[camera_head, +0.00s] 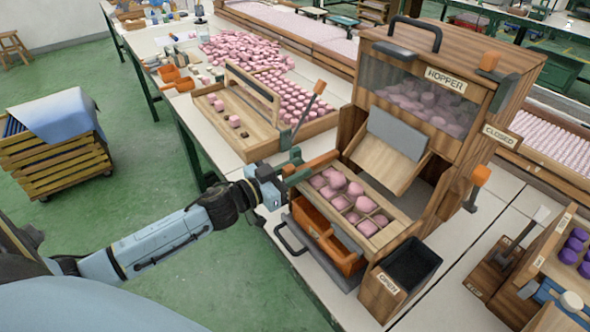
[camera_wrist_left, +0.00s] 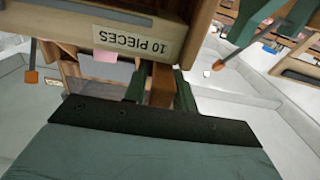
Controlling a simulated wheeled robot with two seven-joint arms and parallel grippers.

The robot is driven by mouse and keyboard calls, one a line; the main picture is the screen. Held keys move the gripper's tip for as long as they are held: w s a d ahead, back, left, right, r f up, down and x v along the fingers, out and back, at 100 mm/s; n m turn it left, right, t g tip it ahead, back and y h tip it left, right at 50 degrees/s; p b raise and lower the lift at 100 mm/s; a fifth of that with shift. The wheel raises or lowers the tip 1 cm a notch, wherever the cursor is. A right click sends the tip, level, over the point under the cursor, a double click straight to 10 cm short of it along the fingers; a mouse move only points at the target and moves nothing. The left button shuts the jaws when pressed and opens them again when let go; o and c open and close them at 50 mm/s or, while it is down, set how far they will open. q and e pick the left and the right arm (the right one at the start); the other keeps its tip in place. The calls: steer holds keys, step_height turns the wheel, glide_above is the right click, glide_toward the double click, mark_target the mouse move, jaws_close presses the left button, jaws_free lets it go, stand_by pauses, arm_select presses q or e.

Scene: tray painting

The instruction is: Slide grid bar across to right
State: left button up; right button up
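The grid tray (camera_head: 378,243) sits under the hopper (camera_head: 455,60), with pink pieces in its compartments. The orange grid bar (camera_head: 318,163) lies at the tray's far left corner. My left gripper (camera_head: 293,168) is at the bar's left end. In the left wrist view, the two dark green fingers (camera_wrist_left: 160,90) flank the bar's brown-orange end (camera_wrist_left: 162,86) closely and appear shut on it. The fingertips are partly hidden behind my gripper body there. My right gripper is in neither view.
A dark bin (camera_head: 412,264) stands at the tray's front right. A wooden tray of pink pieces (camera_head: 262,133) with an orange-tipped lever (camera_head: 312,100) stands behind my gripper.

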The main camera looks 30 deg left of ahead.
arm_select(q)
jaws_close()
steer(key=shift+d, duration=0.15)
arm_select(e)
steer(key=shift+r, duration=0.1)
